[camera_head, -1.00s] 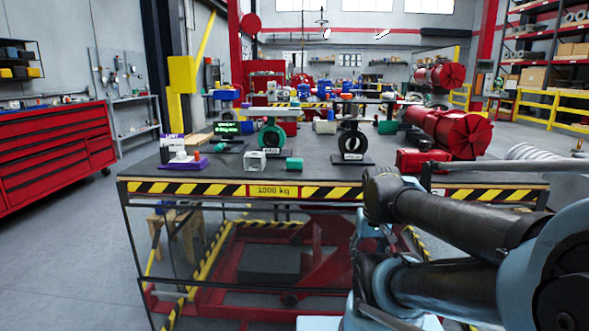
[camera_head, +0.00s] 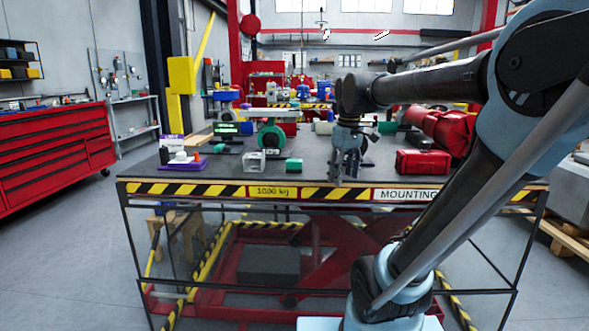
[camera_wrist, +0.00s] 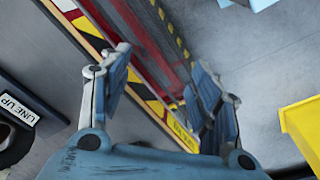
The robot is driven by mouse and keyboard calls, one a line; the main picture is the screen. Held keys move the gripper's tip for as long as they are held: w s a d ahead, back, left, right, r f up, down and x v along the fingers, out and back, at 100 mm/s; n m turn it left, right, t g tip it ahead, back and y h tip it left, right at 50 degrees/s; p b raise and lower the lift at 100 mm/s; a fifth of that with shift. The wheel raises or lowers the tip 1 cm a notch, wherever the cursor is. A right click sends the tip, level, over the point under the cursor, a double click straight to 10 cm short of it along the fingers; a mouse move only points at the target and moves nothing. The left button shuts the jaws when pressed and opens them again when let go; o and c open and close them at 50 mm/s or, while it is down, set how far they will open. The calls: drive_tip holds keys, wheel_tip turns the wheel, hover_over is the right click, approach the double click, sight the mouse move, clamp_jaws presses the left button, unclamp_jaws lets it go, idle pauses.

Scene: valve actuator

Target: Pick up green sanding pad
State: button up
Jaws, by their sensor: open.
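A small green block (camera_head: 293,165), which looks like the sanding pad, lies near the front edge of the dark-topped lift table (camera_head: 225,176), right of a clear cube. My gripper (camera_head: 345,177) points down at the table's front edge, to the right of the green block and apart from it. In the wrist view my gripper (camera_wrist: 160,78) has its two fingers spread with nothing between them. The green block does not show in the wrist view.
A clear cube (camera_head: 254,162) stands left of the green block. A green-ringed valve (camera_head: 271,138) is behind it. A red case (camera_head: 423,162) sits to the right. A purple tray (camera_head: 183,163) is at the left.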

drive_tip(key=w+a+r+n, duration=0.4)
drive_tip(key=w+a+r, duration=0.2)
drive_tip(key=w+r, duration=0.25)
wheel_tip(320, 180, up, 6)
drive_tip(key=n+g, duration=0.1)
drive_tip(key=n, duration=0.4)
hover_over(298, 160)
wheel_tip(298, 160, down, 12)
drive_tip(key=shift+a+f, duration=0.1)
drive_tip(key=shift+w+d+f, duration=0.1)
drive_tip(key=shift+f, duration=1.2)
drive_tip(key=shift+d+f, duration=0.1)
drive_tip(key=shift+f, duration=1.15)
drive_tip(key=c, duration=1.3)
drive_tip(key=shift+r, duration=0.1)
